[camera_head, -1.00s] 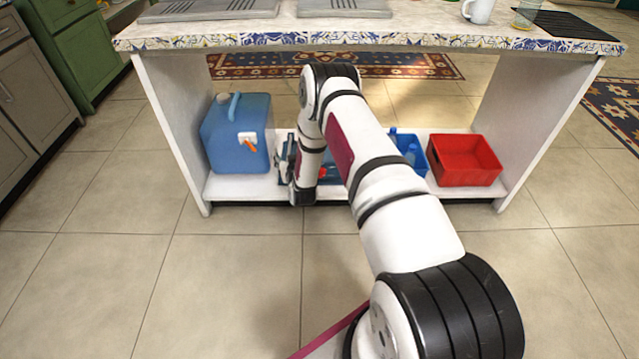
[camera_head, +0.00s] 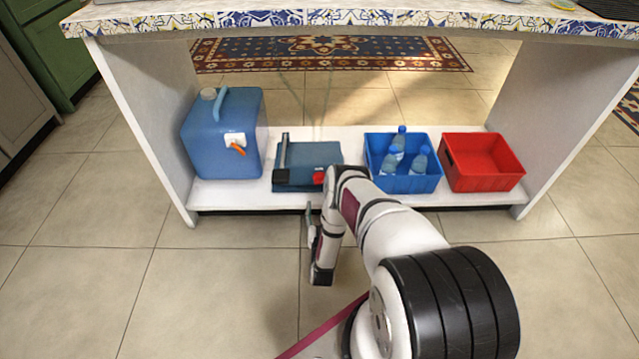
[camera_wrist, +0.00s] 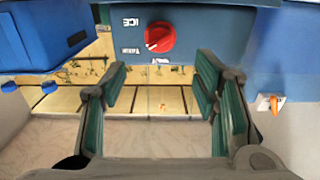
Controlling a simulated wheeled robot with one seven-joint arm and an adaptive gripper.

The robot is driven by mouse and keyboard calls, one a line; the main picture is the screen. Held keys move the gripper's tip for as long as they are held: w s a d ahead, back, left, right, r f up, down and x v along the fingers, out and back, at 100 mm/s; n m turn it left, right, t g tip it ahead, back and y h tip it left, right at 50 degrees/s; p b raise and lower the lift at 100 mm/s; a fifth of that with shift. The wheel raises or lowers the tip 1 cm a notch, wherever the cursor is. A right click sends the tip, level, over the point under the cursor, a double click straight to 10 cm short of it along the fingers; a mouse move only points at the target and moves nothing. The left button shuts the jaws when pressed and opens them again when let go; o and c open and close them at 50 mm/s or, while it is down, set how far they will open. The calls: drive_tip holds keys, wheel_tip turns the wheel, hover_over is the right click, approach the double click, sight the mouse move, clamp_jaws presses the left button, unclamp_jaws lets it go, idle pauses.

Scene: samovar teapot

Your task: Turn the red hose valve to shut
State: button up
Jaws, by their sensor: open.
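The red valve (camera_head: 318,178) is a round knob on the front of a dark blue box (camera_head: 315,155) on the low shelf. In the wrist view the red knob (camera_wrist: 160,37) has a pale mark on its face and white lettering beside it. My gripper (camera_head: 312,235) hangs in front of the shelf, below and apart from the knob. In the wrist view my gripper (camera_wrist: 162,68) is open, its two green-padded fingers well apart with nothing between them. My arm hides part of the box's right front in the head view.
A blue canister (camera_head: 222,135) with an orange tap (camera_head: 238,149) stands left of the box. A blue crate (camera_head: 404,184) with bottles and an empty red crate (camera_head: 482,162) stand right. The countertop (camera_head: 330,18) overhangs the shelf; side panels close both ends. The floor in front is clear.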

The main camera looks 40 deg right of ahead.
sight(319, 180)
drive_tip(key=b+x, duration=0.4)
drive_tip(key=x, duration=0.8)
drive_tip(key=shift+w+d+b, duration=0.1)
drive_tip(key=shift+w+b, duration=0.05)
drive_tip(key=shift+b, duration=0.25)
drive_tip(key=c, duration=1.2)
